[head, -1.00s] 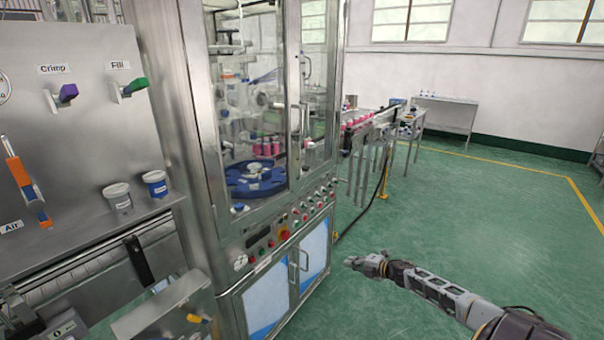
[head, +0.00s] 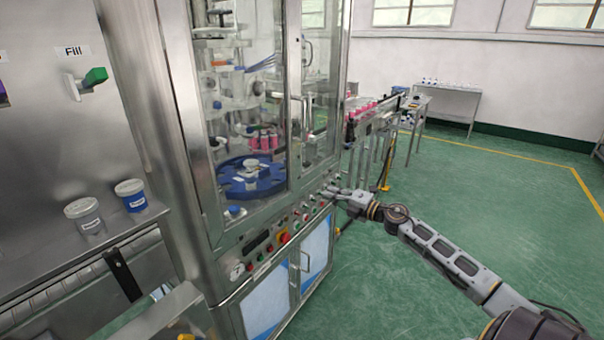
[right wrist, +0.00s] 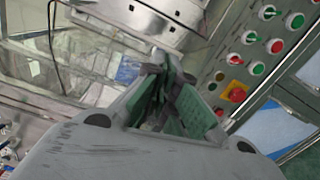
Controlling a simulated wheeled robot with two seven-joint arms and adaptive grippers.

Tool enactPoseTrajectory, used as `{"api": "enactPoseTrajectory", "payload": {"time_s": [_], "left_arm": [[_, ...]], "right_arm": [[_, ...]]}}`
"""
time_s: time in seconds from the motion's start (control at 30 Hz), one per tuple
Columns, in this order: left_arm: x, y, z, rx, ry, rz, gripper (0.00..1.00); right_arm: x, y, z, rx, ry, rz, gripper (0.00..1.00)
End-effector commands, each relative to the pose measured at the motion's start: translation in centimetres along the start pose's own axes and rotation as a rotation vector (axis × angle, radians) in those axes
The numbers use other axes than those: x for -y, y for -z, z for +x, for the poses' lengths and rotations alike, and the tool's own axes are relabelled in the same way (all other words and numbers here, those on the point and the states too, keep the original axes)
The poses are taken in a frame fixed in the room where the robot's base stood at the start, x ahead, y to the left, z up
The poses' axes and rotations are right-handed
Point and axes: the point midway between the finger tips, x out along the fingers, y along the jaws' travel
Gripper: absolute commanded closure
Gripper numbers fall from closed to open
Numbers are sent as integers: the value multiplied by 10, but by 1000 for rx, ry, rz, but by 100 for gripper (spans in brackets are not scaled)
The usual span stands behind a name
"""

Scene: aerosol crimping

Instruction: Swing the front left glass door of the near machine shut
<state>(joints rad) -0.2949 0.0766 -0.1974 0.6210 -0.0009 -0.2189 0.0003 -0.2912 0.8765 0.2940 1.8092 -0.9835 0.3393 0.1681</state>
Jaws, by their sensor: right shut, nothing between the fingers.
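The near machine is a steel cabinet with framed glass doors. Its front left glass door (head: 238,95) shows in the head view, with an upright bar handle by its right edge; I cannot tell how far it stands ajar. The front right glass door (head: 322,90) is beside it. My right gripper (head: 332,191) is shut and empty, in front of the right end of the button panel, below the glass doors. In the right wrist view the fingertips (right wrist: 163,62) meet, with the button panel to their right. Contact with the machine cannot be made out. My left gripper is not in view.
The button panel (head: 262,247) sits above lower cabinet doors with bar handles. A blue turntable (head: 240,184) and pink cans are behind the glass. Two tubs (head: 131,195) stand on a ledge at left. A conveyor (head: 372,122) runs behind. Green floor at right is clear.

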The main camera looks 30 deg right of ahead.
Motion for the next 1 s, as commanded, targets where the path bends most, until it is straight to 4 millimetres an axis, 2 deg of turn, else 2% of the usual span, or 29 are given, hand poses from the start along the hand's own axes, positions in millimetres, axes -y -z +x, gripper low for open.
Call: {"api": "enactPoseTrajectory", "payload": {"time_s": [0.1, 0.2, 0.63, 1.0], "left_arm": [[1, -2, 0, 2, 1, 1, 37], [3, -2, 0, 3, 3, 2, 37], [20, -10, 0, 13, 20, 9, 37], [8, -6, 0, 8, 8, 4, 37]], "right_arm": [[-16, 13, 4, -9, -18, 1, 100], [-20, 14, 5, 1, -21, 17, 100], [-20, 5, 5, 35, -23, 161, 100], [-20, 5, 5, 34, -23, 167, 100]]}}
